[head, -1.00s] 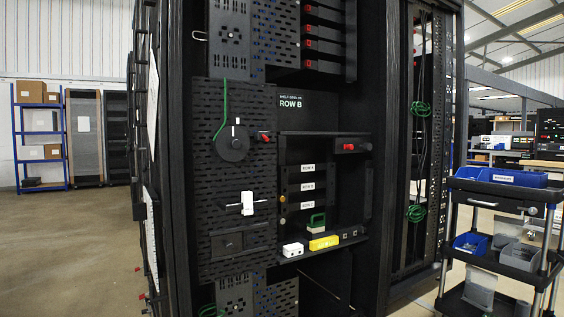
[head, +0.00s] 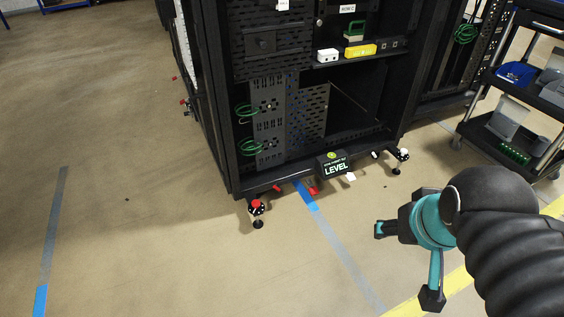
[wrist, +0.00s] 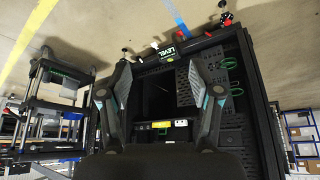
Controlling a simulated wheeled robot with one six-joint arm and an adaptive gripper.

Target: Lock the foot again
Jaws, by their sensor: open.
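One levelling foot (head: 257,212) with a red top stands on the floor under the rack's front left corner. Another foot (head: 398,160), with a pale top and a small red part, stands under the front right corner. In the wrist view, which is upside down, the red-topped foot (wrist: 226,18) is at the upper right and the other foot (wrist: 126,51) at the upper left. A black box marked LEVEL (head: 334,167) sits on the bottom front edge between them. My gripper (head: 406,264) is open and empty, in front of the rack at lower right, apart from both feet.
Small red tabs (head: 313,190) and a white tab (head: 351,177) show below the rack's bottom edge. A cart (head: 510,150) with bins stands at the right. Blue (head: 306,195) and yellow tape mark the floor.

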